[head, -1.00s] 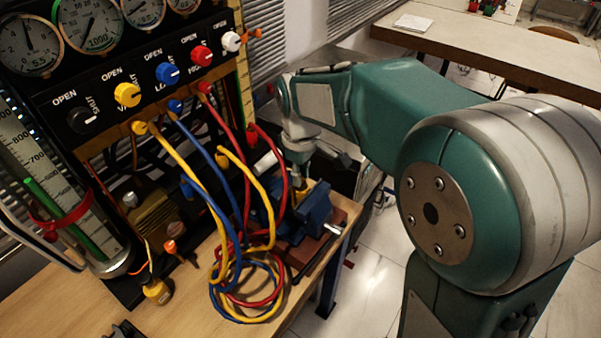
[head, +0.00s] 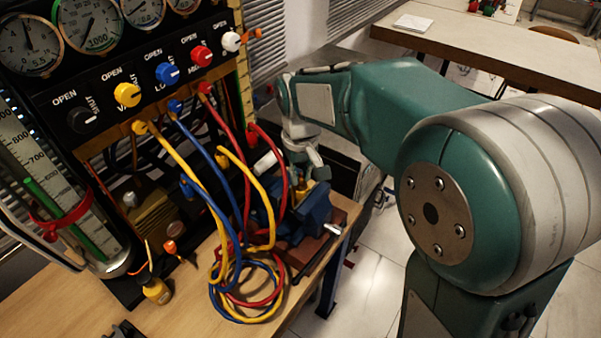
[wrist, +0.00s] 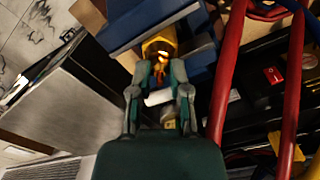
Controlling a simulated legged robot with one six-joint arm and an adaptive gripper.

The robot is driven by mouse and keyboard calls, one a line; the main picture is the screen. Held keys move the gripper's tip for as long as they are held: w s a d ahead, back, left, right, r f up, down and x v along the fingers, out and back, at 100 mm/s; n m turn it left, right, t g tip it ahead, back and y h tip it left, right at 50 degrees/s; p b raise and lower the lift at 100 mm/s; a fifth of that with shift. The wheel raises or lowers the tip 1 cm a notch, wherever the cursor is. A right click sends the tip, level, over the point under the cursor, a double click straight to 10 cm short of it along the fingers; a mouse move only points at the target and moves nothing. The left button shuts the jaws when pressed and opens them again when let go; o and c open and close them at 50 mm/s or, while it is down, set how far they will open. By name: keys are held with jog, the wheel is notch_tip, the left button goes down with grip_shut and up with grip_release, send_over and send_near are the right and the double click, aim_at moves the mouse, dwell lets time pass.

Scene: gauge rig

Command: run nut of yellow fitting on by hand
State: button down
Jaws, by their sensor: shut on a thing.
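The yellow fitting (wrist: 158,50) is a brass-coloured piece standing in the jaws of a blue vise (wrist: 200,72), which also shows in the head view (head: 312,212). My gripper (wrist: 160,66) has its two fingers around the fitting's near end in the wrist view, shut on it. In the head view my gripper (head: 303,178) is just above the vise, with a bit of brass (head: 301,192) below the fingers. The nut cannot be told apart from the rest of the fitting.
Yellow (head: 182,165), blue (head: 206,170) and red (head: 233,135) hoses hang from the gauge panel (head: 150,75) and coil on the wooden bench (head: 190,318) left of the vise. Red hoses (wrist: 296,80) run close right of my gripper in the wrist view.

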jog(key=shift+w+r, duration=0.1)
jog(key=c, duration=0.6)
grip_release()
jog(key=shift+a, duration=0.1)
notch_tip(320, 180, up, 12)
jog(key=shift+f, duration=0.15)
jog(key=s+d+f+m+t, duration=0.1)
jog(key=s+d+t, duration=0.1)
jog(key=s+d, duration=0.2)
jog(key=s+d+f+m+t, duration=0.1)
jog(key=s+d, duration=0.3)
jog(key=s, duration=0.4)
jog(key=s+d+f+m+t, duration=0.2)
jog(key=s+d, duration=0.3)
jog(key=s, duration=0.2)
jog(key=shift+f+m+t, duration=0.3)
jog(key=shift+f+m, duration=0.05)
jog(key=shift+m, duration=0.05)
